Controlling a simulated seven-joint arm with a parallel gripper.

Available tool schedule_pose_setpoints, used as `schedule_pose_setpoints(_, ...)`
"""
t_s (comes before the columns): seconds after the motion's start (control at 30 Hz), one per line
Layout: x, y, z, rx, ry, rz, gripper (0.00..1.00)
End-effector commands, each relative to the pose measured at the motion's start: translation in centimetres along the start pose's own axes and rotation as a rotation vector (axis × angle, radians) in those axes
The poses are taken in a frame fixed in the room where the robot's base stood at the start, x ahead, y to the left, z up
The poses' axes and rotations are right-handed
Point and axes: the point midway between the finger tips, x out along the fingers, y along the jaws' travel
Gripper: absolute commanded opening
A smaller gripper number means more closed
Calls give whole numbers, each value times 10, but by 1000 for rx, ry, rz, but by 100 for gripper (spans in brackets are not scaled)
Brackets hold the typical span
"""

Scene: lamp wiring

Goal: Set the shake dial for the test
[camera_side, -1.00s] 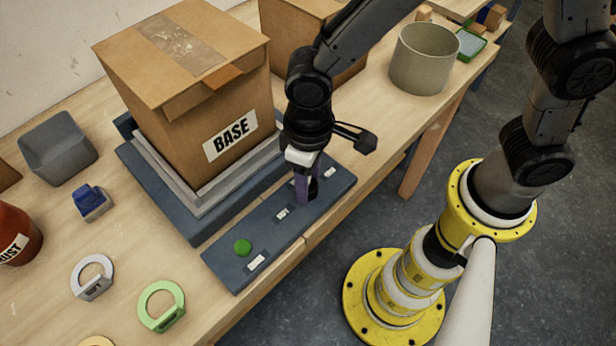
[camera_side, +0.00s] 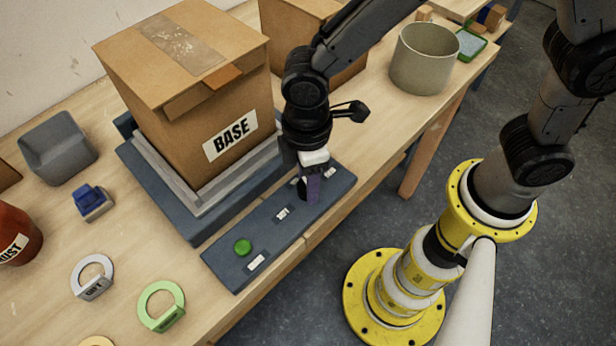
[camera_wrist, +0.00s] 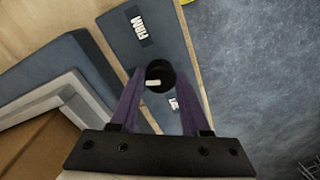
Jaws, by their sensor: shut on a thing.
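The shake dial is a round black knob with a pale pointer mark; it shows in the wrist view (camera_wrist: 160,76) between my fingertips. It sits on a dark blue-grey control panel (camera_side: 228,270) along the table's front edge. My gripper (camera_side: 308,198) points down at the panel's right half and is shut on the dial, with purple fingers on either side of it in the wrist view (camera_wrist: 157,82). In the wrist view the pointer mark lies toward the left. A label reading FIRM (camera_wrist: 140,25) is beyond the dial; another label (camera_wrist: 174,103) is partly hidden by a finger.
A cardboard box labelled BASE (camera_side: 190,110) stands on a grey platform (camera_side: 200,205) behind the panel. A green button (camera_side: 243,247) is at the panel's left end. Green (camera_side: 162,306) and grey (camera_side: 92,277) ring tags lie left. A round bin (camera_side: 423,60) stands right.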

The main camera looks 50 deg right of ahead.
Motion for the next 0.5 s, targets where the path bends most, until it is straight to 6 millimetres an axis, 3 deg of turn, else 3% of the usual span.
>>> schedule_pose_setpoints(0.5, -2, 0, -1, -291, -3, 2, 0)
